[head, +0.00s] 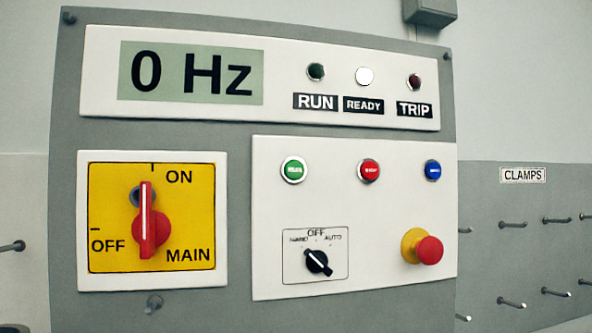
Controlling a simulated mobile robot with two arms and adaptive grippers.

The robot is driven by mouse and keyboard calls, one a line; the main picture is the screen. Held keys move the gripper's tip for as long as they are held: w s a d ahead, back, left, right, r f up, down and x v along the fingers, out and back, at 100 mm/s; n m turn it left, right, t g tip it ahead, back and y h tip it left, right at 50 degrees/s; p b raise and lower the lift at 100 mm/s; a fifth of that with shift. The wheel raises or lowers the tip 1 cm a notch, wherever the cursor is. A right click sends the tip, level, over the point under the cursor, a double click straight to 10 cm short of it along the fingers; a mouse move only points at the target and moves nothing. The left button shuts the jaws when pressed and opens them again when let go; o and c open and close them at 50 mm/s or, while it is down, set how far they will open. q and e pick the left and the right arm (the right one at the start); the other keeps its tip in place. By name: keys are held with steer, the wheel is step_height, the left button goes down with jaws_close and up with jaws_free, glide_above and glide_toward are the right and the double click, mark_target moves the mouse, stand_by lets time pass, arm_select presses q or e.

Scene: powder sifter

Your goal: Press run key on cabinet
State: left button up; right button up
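The grey control cabinet (270,320) fills most of the head view. Its green key (293,170) has a pale ring and a small label too blurred to read for sure. It is leftmost of three keys, with a red key (369,171) and a blue key (432,170) to its right. The display (190,74) reads 0 Hz. The RUN lamp (316,72) is dark green, the READY lamp (365,76) is bright white, and the TRIP lamp (414,82) is dark red. Neither of my grippers is in view.
The red main switch handle (146,222) stands upright at ON. A black HAND/OFF/AUTO selector (318,262) has its white line slanted. A red mushroom button (428,250) sticks out at lower right. Pegs (513,224) project from the wall beside a CLAMPS label (522,175).

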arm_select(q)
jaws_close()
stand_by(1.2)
